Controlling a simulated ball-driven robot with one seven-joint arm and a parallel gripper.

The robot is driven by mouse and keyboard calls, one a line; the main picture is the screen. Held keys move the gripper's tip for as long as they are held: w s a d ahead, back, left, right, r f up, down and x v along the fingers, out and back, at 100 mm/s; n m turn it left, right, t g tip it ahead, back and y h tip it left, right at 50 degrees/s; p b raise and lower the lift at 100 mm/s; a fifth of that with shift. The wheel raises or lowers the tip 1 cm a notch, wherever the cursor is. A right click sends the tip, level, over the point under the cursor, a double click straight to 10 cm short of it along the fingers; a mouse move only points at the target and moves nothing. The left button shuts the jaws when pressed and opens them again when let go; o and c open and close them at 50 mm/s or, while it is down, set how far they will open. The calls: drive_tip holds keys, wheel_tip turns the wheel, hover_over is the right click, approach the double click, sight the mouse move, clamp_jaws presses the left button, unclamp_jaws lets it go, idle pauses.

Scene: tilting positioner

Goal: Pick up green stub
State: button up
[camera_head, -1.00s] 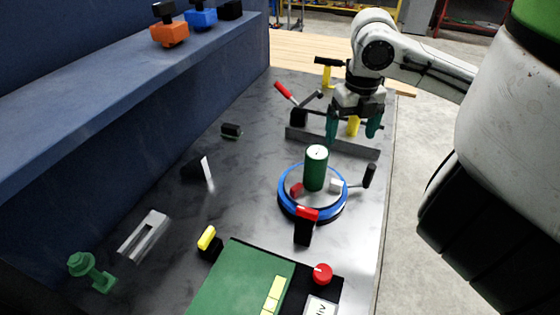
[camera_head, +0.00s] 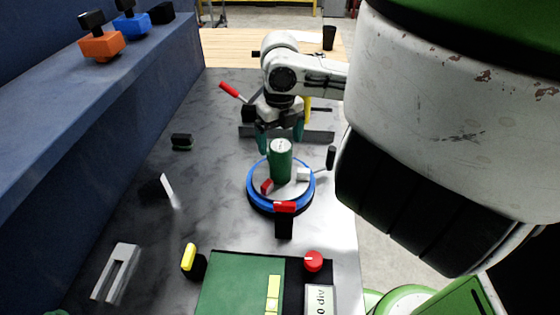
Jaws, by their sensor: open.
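The green stub (camera_head: 280,163) is a dark green upright cylinder with a pale top. The fingers seem to be behind or just above the stub; the exact gap in depth cannot be told.
A black-handled lever (camera_head: 331,157) sticks up at the positioner's right, and a red-topped black clamp (camera_head: 284,222) stands in front. A metal rail (camera_head: 318,137) lies behind. A green panel (camera_head: 240,288) with a red knob (camera_head: 313,261) is nearer.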

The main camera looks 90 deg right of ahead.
sight(281, 162)
wheel_tip(281, 162, down, 5)
drive_tip(key=shift+a+r+p, duration=0.1)
drive_tip(key=shift+p, duration=0.35)
drive_tip(key=c, duration=1.7)
clamp_jaws()
drive_tip(key=shift+r, duration=0.15)
